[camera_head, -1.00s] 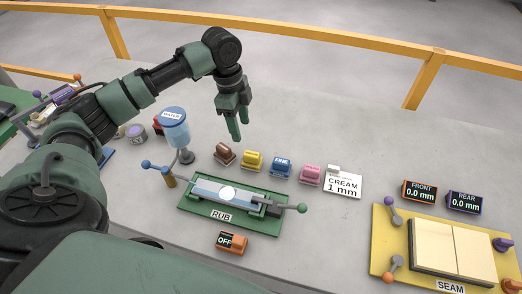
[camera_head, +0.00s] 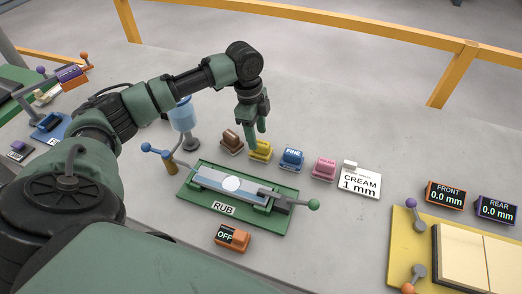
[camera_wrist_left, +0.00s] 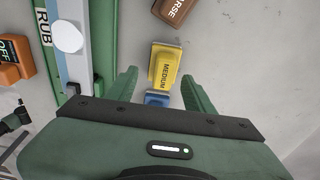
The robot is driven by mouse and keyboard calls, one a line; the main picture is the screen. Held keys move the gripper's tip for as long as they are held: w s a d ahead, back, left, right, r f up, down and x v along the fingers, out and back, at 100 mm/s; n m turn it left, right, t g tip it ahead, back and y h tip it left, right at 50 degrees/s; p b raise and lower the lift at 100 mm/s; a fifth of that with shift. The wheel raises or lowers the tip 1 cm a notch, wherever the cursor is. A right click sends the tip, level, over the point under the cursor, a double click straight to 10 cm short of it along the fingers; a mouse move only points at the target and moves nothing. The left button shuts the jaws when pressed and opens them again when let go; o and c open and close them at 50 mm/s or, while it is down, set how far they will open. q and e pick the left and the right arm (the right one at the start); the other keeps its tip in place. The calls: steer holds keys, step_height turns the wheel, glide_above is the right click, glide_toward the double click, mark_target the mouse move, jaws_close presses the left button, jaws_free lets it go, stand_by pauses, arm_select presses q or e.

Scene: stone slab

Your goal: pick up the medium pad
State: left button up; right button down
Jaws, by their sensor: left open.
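The medium pad is a yellow block (camera_head: 261,151) in the row of pads on the stone slab. In the left wrist view the yellow medium pad (camera_wrist_left: 166,66) shows its MEDIUM label and lies just beyond and between my fingertips. My left gripper (camera_head: 256,138) is open and points down over the yellow pad, partly covering it in the head view. Its two green fingers also show in the left wrist view (camera_wrist_left: 158,80), one on each side, with nothing held. Whether the fingers touch the pad cannot be told. My right gripper is not in view.
A brown coarse pad (camera_head: 231,142) and a blue fine pad (camera_head: 291,159) flank the yellow one closely. A pink pad (camera_head: 324,168) and a cream card (camera_head: 360,182) follow to the right. The green RUB fixture (camera_head: 240,218) lies in front. A blue water container (camera_head: 183,115) stands left.

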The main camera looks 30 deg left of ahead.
mark_target(261, 143)
arm_select(q)
steer(key=f, duration=0.2)
steer(key=f+p, duration=0.1)
steer(key=shift+w+d+f, duration=0.35)
steer(key=shift+w+d, duration=0.05)
steer(key=shift+f, duration=0.6)
jaws_close()
steer(key=shift+r, duration=0.1)
step_height(261, 143, up, 20)
steer(key=b, duration=0.2)
